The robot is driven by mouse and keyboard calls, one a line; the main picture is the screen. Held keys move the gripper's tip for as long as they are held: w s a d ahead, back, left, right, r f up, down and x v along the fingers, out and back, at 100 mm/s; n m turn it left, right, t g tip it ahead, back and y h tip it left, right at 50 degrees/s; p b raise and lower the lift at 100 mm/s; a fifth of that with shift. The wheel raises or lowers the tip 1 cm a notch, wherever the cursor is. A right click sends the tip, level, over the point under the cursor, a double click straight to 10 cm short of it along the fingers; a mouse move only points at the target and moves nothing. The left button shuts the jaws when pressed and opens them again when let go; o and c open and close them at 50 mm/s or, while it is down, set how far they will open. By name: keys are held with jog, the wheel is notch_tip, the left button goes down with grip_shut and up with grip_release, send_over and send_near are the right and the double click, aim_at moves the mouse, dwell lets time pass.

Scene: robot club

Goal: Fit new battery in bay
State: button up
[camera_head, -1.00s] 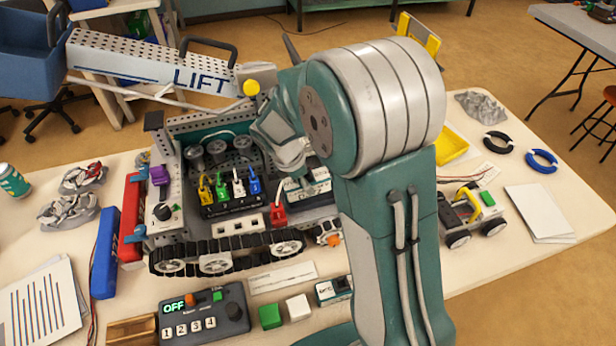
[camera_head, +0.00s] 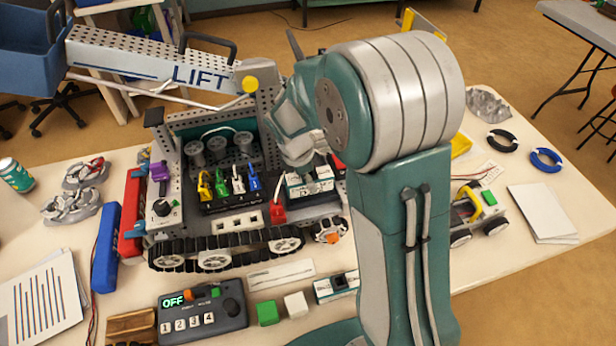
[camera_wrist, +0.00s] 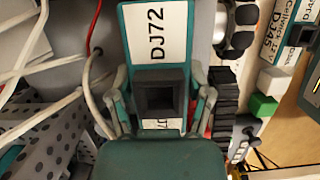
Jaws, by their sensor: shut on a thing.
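A teal box-like battery with a white "DJ72" label (camera_wrist: 157,35) fills the middle of the wrist view. My gripper (camera_wrist: 163,88) has its two fingers closed at either side of a black square grip on that battery. In the head view my gripper (camera_head: 303,158) is above the right part of the tracked robot, and the white-labelled battery (camera_head: 312,184) is under it. My wrist hides part of that area, so the bay and how deep the battery sits cannot be told. A similar labelled box (camera_head: 336,287) lies on the table in front, partly behind my arm.
A row of coloured plugs (camera_head: 230,186) and a red connector with a white cable (camera_head: 278,210) are close left of the battery. The LIFT arm (camera_head: 150,70) extends behind. A control box (camera_head: 202,312), green block (camera_head: 267,313) and white block (camera_head: 296,304) stand in front.

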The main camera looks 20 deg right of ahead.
jog(key=shift+a, duration=0.2)
jog(key=shift+d, duration=0.15)
jog(key=shift+d, duration=0.25)
dwell(0.3)
jog(key=shift+d+f, duration=0.1)
jog(key=shift+f, duration=0.4)
dwell(0.9)
jog(key=shift+a+x, duration=0.2)
jog(key=shift+x, duration=0.65)
dwell(1.3)
jog(key=shift+f, duration=0.1)
jog(key=o, duration=1.3)
jog(key=shift+o, duration=0.2)
